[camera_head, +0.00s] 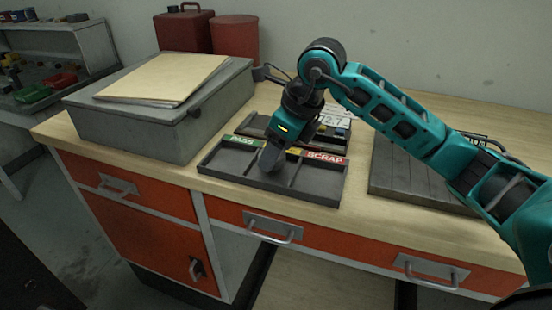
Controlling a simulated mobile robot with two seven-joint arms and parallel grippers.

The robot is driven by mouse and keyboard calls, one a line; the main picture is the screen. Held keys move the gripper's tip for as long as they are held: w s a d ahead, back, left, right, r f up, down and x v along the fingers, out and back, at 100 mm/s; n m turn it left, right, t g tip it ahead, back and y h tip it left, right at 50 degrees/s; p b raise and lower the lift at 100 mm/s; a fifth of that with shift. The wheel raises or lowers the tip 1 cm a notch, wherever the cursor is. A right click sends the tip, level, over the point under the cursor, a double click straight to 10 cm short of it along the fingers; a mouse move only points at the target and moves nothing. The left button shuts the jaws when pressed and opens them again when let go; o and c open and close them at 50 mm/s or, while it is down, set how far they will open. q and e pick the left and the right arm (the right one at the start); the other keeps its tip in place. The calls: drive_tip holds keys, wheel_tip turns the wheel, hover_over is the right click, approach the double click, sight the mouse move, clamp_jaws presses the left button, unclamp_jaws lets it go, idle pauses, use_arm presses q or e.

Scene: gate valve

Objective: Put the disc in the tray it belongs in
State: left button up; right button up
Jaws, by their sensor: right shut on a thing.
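A dark sorting tray (318,202) lies near the bench's front edge, split into compartments. A green PASS label (240,141) marks the left one and a red SCRAP label (325,157) the right one. A yellow label (294,151) between them is mostly hidden by my gripper. My right gripper (271,164) points down over the tray, around the divider between the left and middle compartments. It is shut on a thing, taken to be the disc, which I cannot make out. I cannot tell whether it touches the tray. The visible compartment floors look empty. My left gripper is out of view.
A grey metal box (150,125) with a folder (165,78) on top stands left of the tray. Behind the tray is another dark holder with small items (340,133). A grooved dark plate (400,178) lies to the right. Red containers (235,38) stand at the back.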

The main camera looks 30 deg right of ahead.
drive_tip(key=shift+f, duration=1.15)
drive_tip(key=shift+f, duration=0.2)
drive_tip(key=o, duration=1.1)
drive_tip(key=shift+c, duration=0.2)
drive_tip(key=shift+r, duration=0.1)
drive_tip(key=shift+r, duration=0.3)
drive_tip(key=v, duration=1.1)
drive_tip(key=shift+r, duration=0.3)
